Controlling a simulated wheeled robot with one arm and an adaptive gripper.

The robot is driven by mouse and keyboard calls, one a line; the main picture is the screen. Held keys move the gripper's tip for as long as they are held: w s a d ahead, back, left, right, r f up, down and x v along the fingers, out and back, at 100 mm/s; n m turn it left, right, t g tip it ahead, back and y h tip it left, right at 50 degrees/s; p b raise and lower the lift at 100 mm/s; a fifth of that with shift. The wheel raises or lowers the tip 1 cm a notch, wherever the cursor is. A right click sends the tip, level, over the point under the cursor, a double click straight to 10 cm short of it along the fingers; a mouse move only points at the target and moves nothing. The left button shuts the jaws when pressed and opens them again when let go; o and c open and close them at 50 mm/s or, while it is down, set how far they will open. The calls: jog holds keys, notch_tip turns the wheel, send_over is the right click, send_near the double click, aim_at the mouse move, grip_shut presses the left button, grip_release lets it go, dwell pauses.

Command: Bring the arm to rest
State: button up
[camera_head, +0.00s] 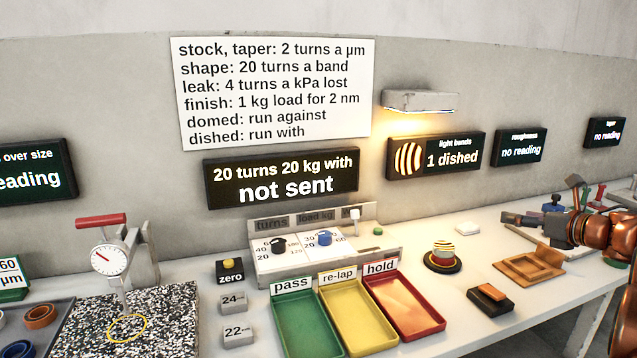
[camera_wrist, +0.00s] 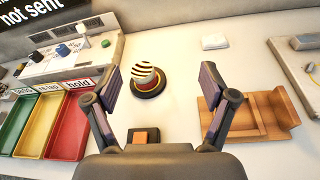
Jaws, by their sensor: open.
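My gripper (camera_wrist: 160,100) is open and empty in the wrist view, its two fingers spread wide apart above the bench. In the head view my gripper (camera_head: 512,218) shows at the right end of the bench, on the end of my orange-brown arm. Between the fingers in the wrist view, farther off, a banded cream and dark piece (camera_wrist: 146,74) sits on a round dark base (camera_wrist: 148,90). The same banded piece (camera_head: 443,249) stands left of my gripper in the head view, apart from it.
A wooden holder (camera_head: 528,266) lies below my arm, beside an orange-topped dark block (camera_head: 490,298). Green (camera_head: 308,325), yellow (camera_head: 357,316) and red (camera_head: 404,307) trays stand in front of the dial panel (camera_head: 285,265). A dial gauge (camera_head: 110,259) stands left. Bare bench lies around the banded piece.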

jog(key=w+r+m+t+h, duration=0.1)
jog(key=w+r+m+h, duration=0.2)
jog(key=r+m+h, duration=0.7)
jog(key=s+a+f+m+g+y, duration=0.1)
jog(key=s+a+f+m+g, duration=0.6)
jog(key=s+a+f+m, duration=0.7)
jog(key=s+a+f+m+g+y, duration=0.2)
jog(key=s+a+f+m+g, duration=0.6)
jog(key=s+f+m, duration=0.6)
jog(key=s+a+g+y, duration=0.3)
jog(key=s+a, duration=1)
jog(key=s, duration=0.4)
jog(key=s+p+v, duration=0.2)
jog(key=p+v, duration=0.6)
jog(key=p, duration=0.1)
jog(key=s+r+p+v, duration=0.1)
jog(key=s+p+v, duration=0.1)
jog(key=p+v, duration=0.7)
jog(key=shift+w+n+t, duration=0.3)
jog(key=shift+w+t, duration=0.05)
jog(key=shift+t, duration=0.05)
